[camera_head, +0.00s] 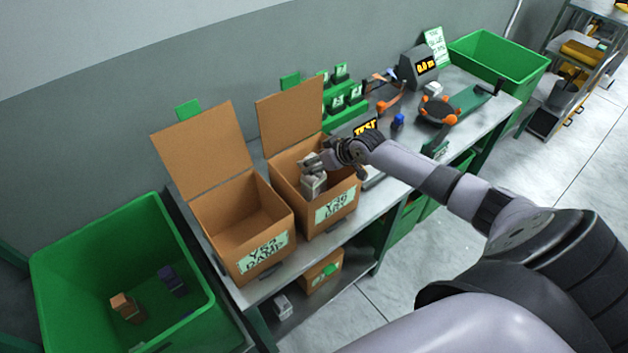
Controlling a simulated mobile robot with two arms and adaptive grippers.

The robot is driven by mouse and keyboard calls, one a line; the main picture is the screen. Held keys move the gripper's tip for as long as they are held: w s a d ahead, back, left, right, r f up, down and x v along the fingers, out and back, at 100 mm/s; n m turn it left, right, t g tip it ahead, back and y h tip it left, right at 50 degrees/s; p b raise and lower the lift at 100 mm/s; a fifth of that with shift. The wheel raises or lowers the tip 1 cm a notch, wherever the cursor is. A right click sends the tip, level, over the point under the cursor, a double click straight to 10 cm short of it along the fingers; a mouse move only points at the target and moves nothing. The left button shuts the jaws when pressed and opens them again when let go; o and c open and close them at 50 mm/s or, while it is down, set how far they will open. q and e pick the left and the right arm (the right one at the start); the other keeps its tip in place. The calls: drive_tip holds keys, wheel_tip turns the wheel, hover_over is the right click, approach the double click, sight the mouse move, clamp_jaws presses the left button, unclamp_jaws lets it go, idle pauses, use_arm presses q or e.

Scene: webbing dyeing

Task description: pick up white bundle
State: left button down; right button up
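A white bundle (313,184), greyish in this light, is at the mouth of the right cardboard box (330,208). My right gripper (316,164) reaches in from the right over this box, with its fingers at the top of the bundle. The fingers look closed on it, though they are small and partly hidden by the wrist. I cannot tell whether the bundle touches the inside of the box. Another whitish bundle (283,306) lies on the lower shelf under the bench. My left gripper is not in view.
An open box labelled damp (240,225) stands to the left. A green bin (130,270) at lower left holds orange and purple bundles. A tester (418,68), an orange-and-green fixture (455,105) and another green bin (498,62) are farther right.

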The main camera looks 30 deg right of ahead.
drive_tip(key=shift+w+a+f, duration=0.15)
drive_tip(key=shift+w+f, duration=0.3)
drive_tip(key=shift+f, duration=0.05)
drive_tip(key=shift+c, duration=0.3)
clamp_jaws()
drive_tip(key=shift+r, duration=0.1)
